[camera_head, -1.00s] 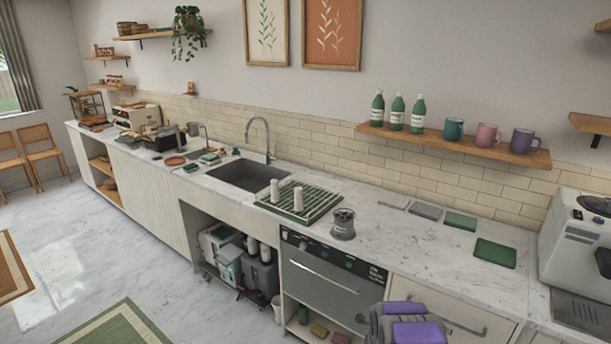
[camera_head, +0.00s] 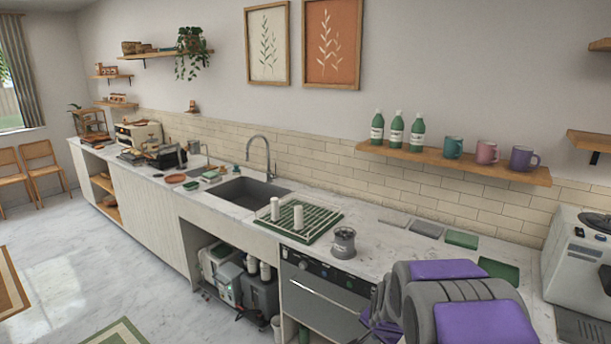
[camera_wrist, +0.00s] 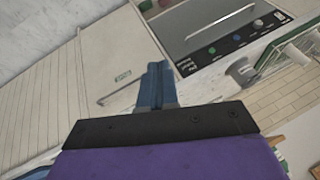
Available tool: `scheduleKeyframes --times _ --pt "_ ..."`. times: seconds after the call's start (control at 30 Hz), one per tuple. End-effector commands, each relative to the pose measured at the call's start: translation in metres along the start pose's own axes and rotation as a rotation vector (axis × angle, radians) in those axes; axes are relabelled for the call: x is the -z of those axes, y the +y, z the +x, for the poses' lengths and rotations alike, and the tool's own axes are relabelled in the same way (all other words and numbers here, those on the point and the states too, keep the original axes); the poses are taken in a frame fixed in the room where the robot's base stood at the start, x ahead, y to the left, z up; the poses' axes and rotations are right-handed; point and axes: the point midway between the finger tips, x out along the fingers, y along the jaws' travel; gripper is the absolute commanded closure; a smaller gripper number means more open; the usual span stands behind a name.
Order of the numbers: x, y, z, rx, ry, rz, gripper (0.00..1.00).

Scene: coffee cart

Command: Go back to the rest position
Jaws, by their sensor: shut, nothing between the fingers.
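My gripper (camera_wrist: 157,85) shows in the wrist view as blue fingers close together in front of a dark bar and a purple panel. It is shut and holds nothing. Behind it are the pale cabinet front (camera_wrist: 110,50) and the dishwasher (camera_wrist: 205,25), seen tilted. In the head view my grey and purple arm is at the lower right, in front of the counter (camera_head: 385,235). The fingertips cannot be made out there.
A grey canister (camera_head: 344,243) stands on the counter left of my arm. A green drying rack (camera_head: 325,222) holds two white cylinders beside the sink (camera_head: 238,195). A white machine (camera_head: 580,255) stands at right. Bottles and mugs stand on the wall shelf (camera_head: 430,155). The floor (camera_head: 90,260) has open room.

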Motion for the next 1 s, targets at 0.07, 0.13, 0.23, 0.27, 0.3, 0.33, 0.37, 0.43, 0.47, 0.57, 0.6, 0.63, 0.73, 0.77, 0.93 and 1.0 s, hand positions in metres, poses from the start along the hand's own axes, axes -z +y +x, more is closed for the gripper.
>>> scheduleKeyframes --times 0.07,0.13,0.23,0.27,0.3,0.33,0.37,0.43,0.47,0.57,0.6,0.63,0.73,0.77,0.93,1.0 --pt "-0.016 0.006 -0.029 -0.018 -0.042 -0.063 1.00" --pt "-0.033 0.016 -0.051 -0.041 -0.089 -0.119 1.00" --pt "-0.057 0.031 -0.083 -0.069 -0.154 -0.202 1.00" --pt "-0.064 0.035 -0.093 -0.077 -0.173 -0.226 1.00" --pt "-0.074 0.042 -0.106 -0.086 -0.198 -0.259 1.00" --pt "-0.082 0.048 -0.115 -0.096 -0.221 -0.284 1.00" --pt "-0.090 0.053 -0.125 -0.103 -0.239 -0.309 1.00" --pt "-0.108 0.068 -0.146 -0.122 -0.289 -0.366 1.00" --pt "-0.115 0.073 -0.156 -0.127 -0.306 -0.390 1.00" --pt "-0.140 0.096 -0.186 -0.150 -0.373 -0.472 1.00" --pt "-0.151 0.106 -0.198 -0.160 -0.402 -0.504 1.00" --pt "-0.159 0.114 -0.206 -0.168 -0.423 -0.528 1.00" --pt "-0.184 0.138 -0.234 -0.189 -0.490 -0.607 1.00" --pt "-0.191 0.146 -0.242 -0.195 -0.510 -0.629 1.00" --pt "-0.222 0.182 -0.275 -0.222 -0.598 -0.726 1.00" --pt "-0.230 0.192 -0.283 -0.231 -0.626 -0.751 1.00"
